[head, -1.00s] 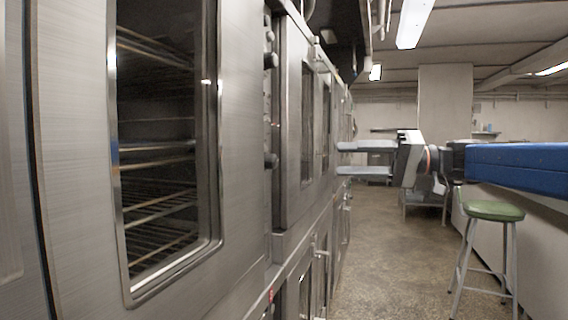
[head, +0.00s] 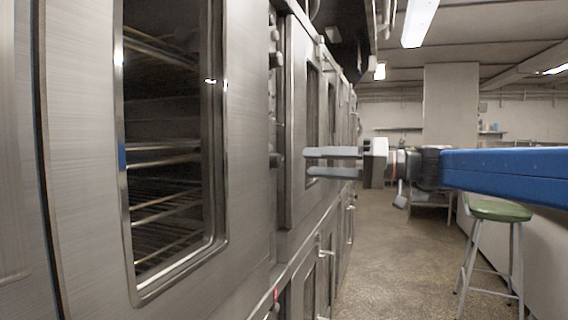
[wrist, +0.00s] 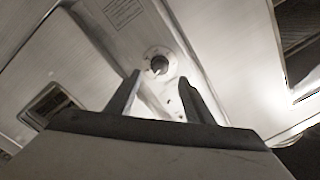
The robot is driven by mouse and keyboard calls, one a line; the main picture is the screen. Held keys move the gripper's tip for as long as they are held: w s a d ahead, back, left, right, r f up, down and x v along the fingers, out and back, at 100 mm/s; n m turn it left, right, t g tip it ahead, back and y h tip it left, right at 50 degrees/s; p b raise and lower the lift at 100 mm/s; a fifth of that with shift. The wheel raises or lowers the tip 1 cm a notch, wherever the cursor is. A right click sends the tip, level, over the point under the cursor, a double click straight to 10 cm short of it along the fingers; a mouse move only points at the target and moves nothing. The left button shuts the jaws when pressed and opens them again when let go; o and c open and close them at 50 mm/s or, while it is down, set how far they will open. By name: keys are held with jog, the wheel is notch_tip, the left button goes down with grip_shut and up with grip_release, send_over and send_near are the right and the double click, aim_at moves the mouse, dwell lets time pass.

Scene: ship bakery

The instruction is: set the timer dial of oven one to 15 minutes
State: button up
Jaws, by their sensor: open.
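In the wrist view a dark round dial (wrist: 160,65) on a pale round plate sits on the metal control panel, just beyond my fingertips and roughly between them. The dial's marks are too small to read. My gripper (wrist: 159,78) is open and empty, apart from the dial. In the head view my gripper (head: 308,162) reaches left, its two fingers one above the other, at about the height of a dark knob (head: 275,160) on the oven's side panel. That knob is seen edge-on, so its setting is hidden.
A large oven door with a window (head: 170,150) fills the left. More steel oven doors (head: 312,130) stand beyond the panel. Other knobs (head: 275,58) sit higher on the panel. A green stool (head: 500,210) stands at right. The aisle floor (head: 385,260) is clear.

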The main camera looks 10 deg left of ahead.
aim_at(280, 162)
jog(key=a, duration=0.8)
jog(key=shift+w+a, duration=0.35)
jog(key=shift+c, duration=0.3)
jog(key=c, duration=1)
